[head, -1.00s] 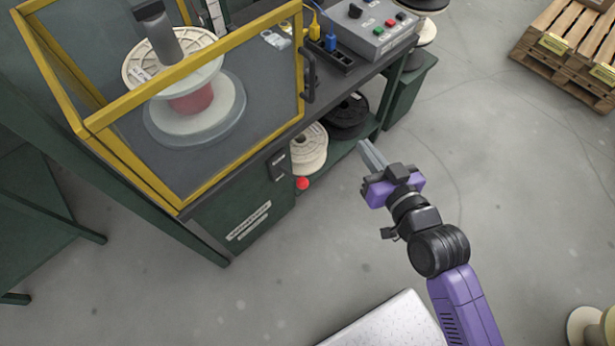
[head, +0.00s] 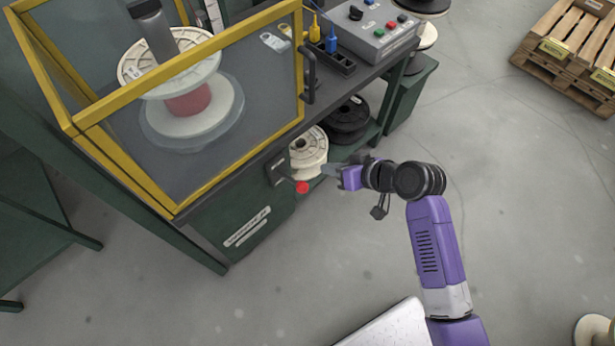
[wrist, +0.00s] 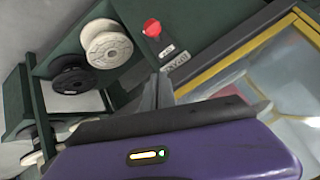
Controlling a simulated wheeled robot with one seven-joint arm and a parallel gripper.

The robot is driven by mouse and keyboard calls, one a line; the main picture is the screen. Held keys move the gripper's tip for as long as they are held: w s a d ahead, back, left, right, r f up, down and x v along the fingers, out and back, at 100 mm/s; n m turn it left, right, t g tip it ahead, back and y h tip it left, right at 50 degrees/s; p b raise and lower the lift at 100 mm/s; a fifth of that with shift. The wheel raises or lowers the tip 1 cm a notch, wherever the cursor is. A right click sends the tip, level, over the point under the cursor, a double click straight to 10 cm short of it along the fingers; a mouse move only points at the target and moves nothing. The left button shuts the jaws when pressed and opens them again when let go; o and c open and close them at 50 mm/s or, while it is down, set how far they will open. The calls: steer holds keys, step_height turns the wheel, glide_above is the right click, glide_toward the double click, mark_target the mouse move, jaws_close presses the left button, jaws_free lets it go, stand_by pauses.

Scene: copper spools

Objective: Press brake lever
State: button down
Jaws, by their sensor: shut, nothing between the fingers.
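The brake lever with its round red knob (head: 302,187) sticks out from the front of the green bench, below the worktop edge. Its dark mounting (head: 277,168) is on the bench front. The red knob also shows near the top middle of the wrist view (wrist: 152,27), with a small label beside it. My gripper (head: 328,170) is shut and empty, just right of the knob in the head view, fingers pointing left. In the wrist view its closed fingers (wrist: 156,92) are below the knob in the picture. A gap shows between them.
A yellow-framed guard (head: 190,122) encloses a spool on the worktop. A white spool (head: 308,155) and a black spool (head: 347,120) sit on the shelf close behind my gripper. A control box (head: 375,35) stands on the bench.

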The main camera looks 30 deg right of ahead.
glide_above(307, 184)
steer(key=w+d, duration=0.1)
steer(key=w, duration=0.1)
step_height(307, 184, down, 6)
steer(key=f, duration=0.1)
steer(key=s+f, duration=0.1)
steer(key=f, duration=0.1)
steer(key=shift+s+a, duration=0.25)
steer(key=shift+a, duration=0.05)
steer(key=shift+s+a+f, duration=0.15)
steer(key=shift+s+f, duration=0.1)
steer(key=shift+f, duration=0.15)
steer(key=shift+f+b, duration=0.1)
steer(key=shift+b, duration=0.35)
